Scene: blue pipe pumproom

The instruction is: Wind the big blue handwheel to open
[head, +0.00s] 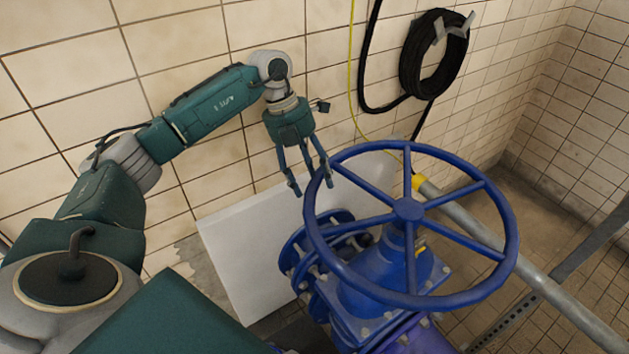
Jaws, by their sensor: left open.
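The big blue handwheel (409,209) sits on top of a blue valve (385,283) at the centre right. It has a round rim, several spokes and a central hub. My left gripper (311,188) hangs fingers-down at the upper left part of the rim. Its fingers are spread, with the rim appearing beside or between them; I cannot tell whether they touch it. My right gripper does not show.
A tiled wall (190,105) stands close behind my left arm. A black coiled hose (433,53) hangs there beside a yellow cable (351,60). A white board (245,258) leans low behind the valve. A grey pipe (530,272) runs to the right.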

